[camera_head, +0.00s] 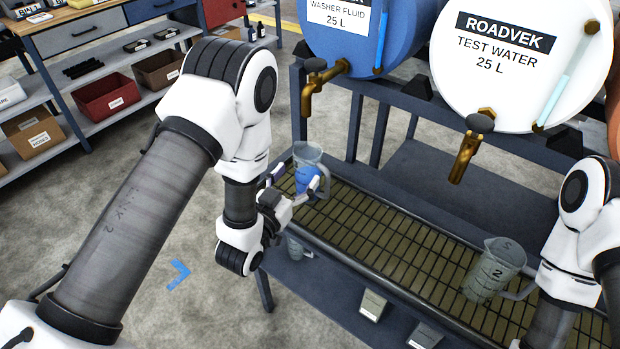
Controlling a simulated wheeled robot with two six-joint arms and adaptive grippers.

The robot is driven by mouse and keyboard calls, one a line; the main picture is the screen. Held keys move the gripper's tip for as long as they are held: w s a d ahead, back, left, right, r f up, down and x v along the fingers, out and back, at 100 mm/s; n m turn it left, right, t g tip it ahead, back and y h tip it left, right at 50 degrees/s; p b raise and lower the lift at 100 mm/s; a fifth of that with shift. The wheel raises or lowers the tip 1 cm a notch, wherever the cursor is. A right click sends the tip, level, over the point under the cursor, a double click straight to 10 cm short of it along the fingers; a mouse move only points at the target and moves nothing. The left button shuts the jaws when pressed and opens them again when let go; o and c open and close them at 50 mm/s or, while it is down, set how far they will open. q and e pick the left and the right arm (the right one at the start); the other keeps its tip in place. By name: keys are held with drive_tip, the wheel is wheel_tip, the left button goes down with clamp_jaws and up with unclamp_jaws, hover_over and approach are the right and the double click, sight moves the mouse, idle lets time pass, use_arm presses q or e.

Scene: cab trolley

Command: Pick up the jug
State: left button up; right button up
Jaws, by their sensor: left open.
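A clear jug (308,153) with a blue patch on its front stands on the left end of the slatted drip grate, under the washer fluid tap. My left gripper (297,182) is open at this jug, its white fingers spread on the near side of it. The fingers partly hide the jug; I cannot tell whether they touch it.
A blue washer fluid drum (345,45) and a white test water drum (500,85) lie on a dark rack, with brass taps (468,150) over the grate (390,232). Shelves with bins (105,97) stand at the back left. The floor between is clear.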

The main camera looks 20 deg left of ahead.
use_arm(q)
drive_tip(key=w, duration=0.2)
drive_tip(key=w+p, duration=0.1)
drive_tip(key=w, duration=0.3)
drive_tip(key=shift+d+f+p, duration=0.3)
drive_tip(key=shift+d+f, duration=0.05)
drive_tip(key=shift+s+r, duration=0.1)
drive_tip(key=c, duration=1)
